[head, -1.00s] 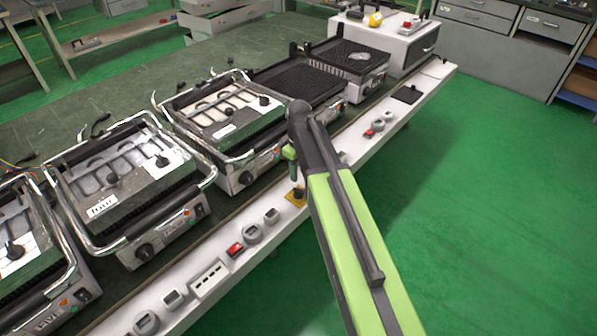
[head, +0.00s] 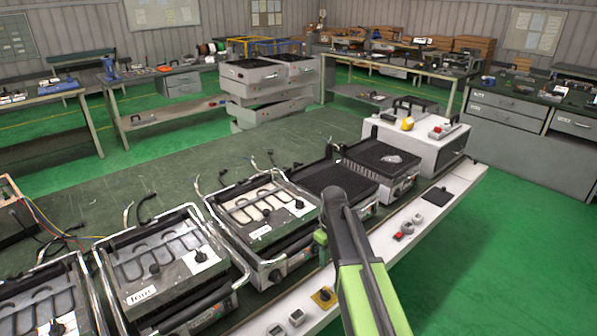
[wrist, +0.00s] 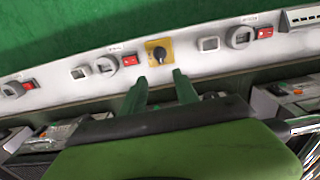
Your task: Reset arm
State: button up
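My arm (head: 365,285) reaches up from the bottom of the head view over the white front rail of the bench. My gripper (wrist: 159,77) shows in the wrist view as two green fingers standing apart, with nothing between them. In the head view the gripper (head: 320,242) is a small green part beside the arm's dark end, mostly hidden. A black rotary switch on a yellow plate (wrist: 159,51) sits on the rail just beyond the fingertips. It also shows in the head view (head: 323,297). I cannot tell the gap between fingers and rail.
Several contact grills (head: 160,262) with exposed heating elements stand in a row on the green-topped bench (head: 300,142). A white box (head: 415,140) with tools on it stands at the far end. Red switches (head: 403,233) line the rail. Green floor (head: 500,270) is clear at right.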

jog(key=s+r+m+p, duration=0.2)
jog(key=s+m, duration=0.5)
jog(key=s, duration=0.7)
jog(key=shift+s+r, duration=0.4)
jog(key=shift+r, duration=0.1)
